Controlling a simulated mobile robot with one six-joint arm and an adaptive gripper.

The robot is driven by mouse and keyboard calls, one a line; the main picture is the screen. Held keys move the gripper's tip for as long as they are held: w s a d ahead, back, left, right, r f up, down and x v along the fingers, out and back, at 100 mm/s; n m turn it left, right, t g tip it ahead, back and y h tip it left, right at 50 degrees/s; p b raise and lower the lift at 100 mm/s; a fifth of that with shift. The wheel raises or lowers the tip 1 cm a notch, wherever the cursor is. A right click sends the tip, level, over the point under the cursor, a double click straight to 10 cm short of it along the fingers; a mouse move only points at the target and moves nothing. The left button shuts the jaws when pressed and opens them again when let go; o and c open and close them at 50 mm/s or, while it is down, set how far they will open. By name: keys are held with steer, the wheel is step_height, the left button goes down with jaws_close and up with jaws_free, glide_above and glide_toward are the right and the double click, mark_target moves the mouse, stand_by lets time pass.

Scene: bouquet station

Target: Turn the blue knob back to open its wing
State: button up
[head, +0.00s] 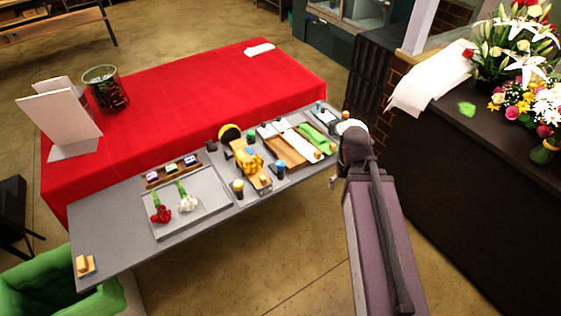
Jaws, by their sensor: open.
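A dark cylindrical knob with a blue top (280,169) stands at the front edge of the grey work table (120,215), right of a yellow-wrapped piece (248,160). Another small dark piece with a bluish top (318,106) stands at the far right end of the table. I cannot tell how either is turned, or which flap is the blue knob's wing.
A yellow-topped knob (238,188) and a green-topped knob (251,137) stand near. A tray (210,220) holds a red and a white flower. Wooden, white and green panels (317,138) lie at right. A dark counter (470,200) with bouquets stands right of my arm.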

steer(key=w+a+r+n+p, duration=0.5)
steer(key=w+a+n, duration=0.3)
steer(key=a, duration=0.1)
step_height(320, 180, up, 4)
steer(key=n+p, duration=0.4)
steer(key=n, duration=0.4)
glide_above(280, 163)
steer(key=shift+w, duration=0.1)
steer(key=shift+f, duration=0.1)
step_height(280, 163, down, 14)
steer(key=b, duration=1.4)
steer(key=shift+r, duration=0.2)
